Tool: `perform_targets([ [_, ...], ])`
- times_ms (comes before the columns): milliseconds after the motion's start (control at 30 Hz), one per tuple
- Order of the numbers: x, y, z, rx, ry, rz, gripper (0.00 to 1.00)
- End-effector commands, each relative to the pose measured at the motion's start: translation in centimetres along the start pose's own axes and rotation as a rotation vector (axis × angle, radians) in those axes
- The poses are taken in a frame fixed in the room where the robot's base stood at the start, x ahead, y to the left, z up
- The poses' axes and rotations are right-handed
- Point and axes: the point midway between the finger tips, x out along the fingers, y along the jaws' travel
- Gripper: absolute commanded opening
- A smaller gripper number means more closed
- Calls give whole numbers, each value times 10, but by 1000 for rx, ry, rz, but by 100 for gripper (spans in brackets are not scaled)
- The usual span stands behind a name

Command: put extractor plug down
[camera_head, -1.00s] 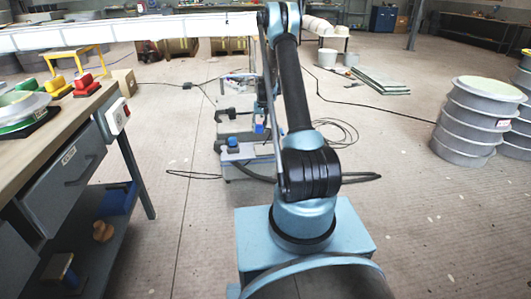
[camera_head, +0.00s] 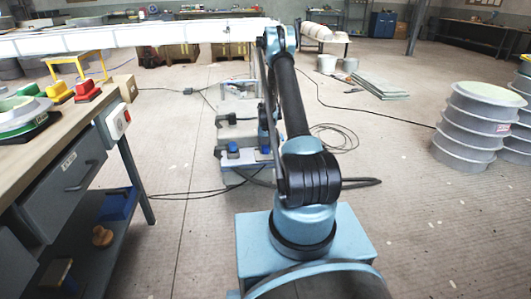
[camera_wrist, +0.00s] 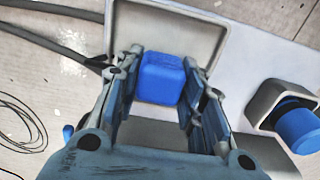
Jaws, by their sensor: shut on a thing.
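In the wrist view, a blue block-shaped plug (camera_wrist: 160,88) sits between the two fingers of my gripper (camera_wrist: 163,74), which is shut on it. The plug is over a grey square tray-like recess (camera_wrist: 205,37) with a raised rim. Whether its underside touches the bottom of the recess is hidden. To the right, another blue piece (camera_wrist: 298,128) sits in a grey holder (camera_wrist: 262,101). In the head view, my arm hides most of the gripper. A low unit with a blue block (camera_head: 233,149) on it stands on the floor beyond my arm.
A workbench (camera_head: 62,138) with a drawer and red, yellow and green items is at the left. Stacked round grey moulds (camera_head: 478,128) stand at the right. Black cables (camera_head: 195,195) lie on the floor. The floor right of my arm is mostly clear.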

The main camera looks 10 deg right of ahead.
Motion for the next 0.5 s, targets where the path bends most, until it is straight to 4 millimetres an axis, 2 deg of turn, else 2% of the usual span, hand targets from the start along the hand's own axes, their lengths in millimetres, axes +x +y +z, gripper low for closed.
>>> perform_targets([
  [100,13,0,0,0,0,0,0],
  [333,16,0,0,1,0,0,0],
  [367,16,1,0,1,0,0,43],
  [400,16,1,0,1,0,0,52],
  [433,16,1,0,1,0,0,56],
  [500,16,1,0,1,0,0,56],
])
